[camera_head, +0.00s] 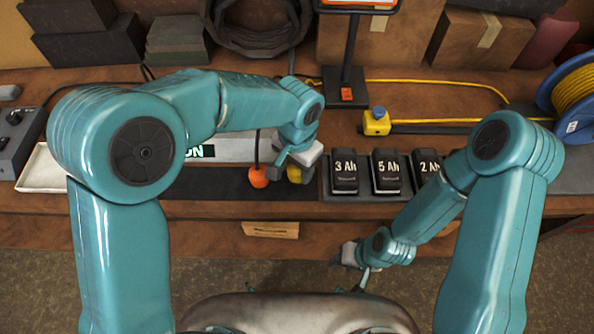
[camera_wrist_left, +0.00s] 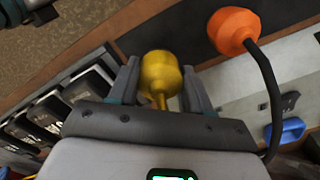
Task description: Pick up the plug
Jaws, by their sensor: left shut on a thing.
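A yellow plug (camera_wrist_left: 158,72) is held between the two fingers of my left gripper (camera_wrist_left: 161,88) in the left wrist view. In the head view the yellow plug (camera_head: 294,174) shows partly below my left gripper (camera_head: 285,163), above the dark mat. An orange plug (camera_head: 258,178) on a black cable is just left of it, apart from the fingers. The orange plug (camera_wrist_left: 233,30) also shows at the upper right of the wrist view. My right gripper (camera_head: 352,280) is low, in front of the bench edge; its fingers are too small to read.
Several black battery packs (camera_head: 386,172) stand in a tray right of my left gripper. A yellow connector (camera_head: 377,122) with a blue top and a yellow cable lie behind them. A black stand (camera_head: 345,80) rises at the back. A grey panel (camera_head: 230,149) lies left of the gripper.

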